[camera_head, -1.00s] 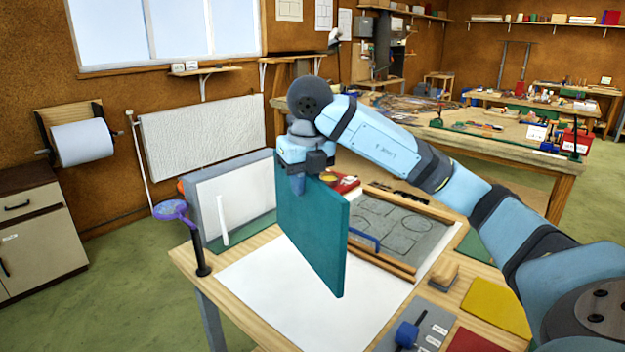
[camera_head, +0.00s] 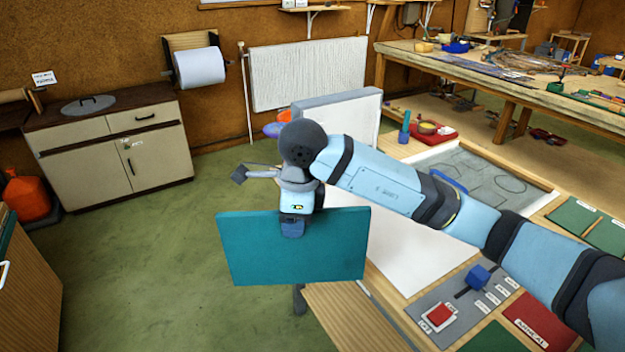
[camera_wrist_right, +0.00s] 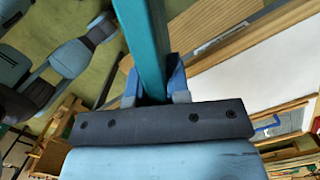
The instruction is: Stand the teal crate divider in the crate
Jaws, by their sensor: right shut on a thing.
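The teal crate divider (camera_head: 255,252) is a flat, broad panel hanging upright in the middle of the head view. My right gripper (camera_head: 292,228) is shut on its top edge near the middle. The right wrist view shows the divider (camera_wrist_right: 148,35) edge-on between the two blue fingers (camera_wrist_right: 153,85). The divider is in the air near the workbench's left end, in front of part of the floor and bench. I cannot make out the crate for sure in either view.
The workbench (camera_head: 350,315) carries a white sheet (camera_head: 405,262), a grey framed board (camera_head: 480,170) and coloured mats. A wooden unit with a white handle (camera_head: 35,300) stands at the lower left. A cream cabinet (camera_head: 110,150) stands by the wall. Green floor (camera_head: 140,260) between them is clear.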

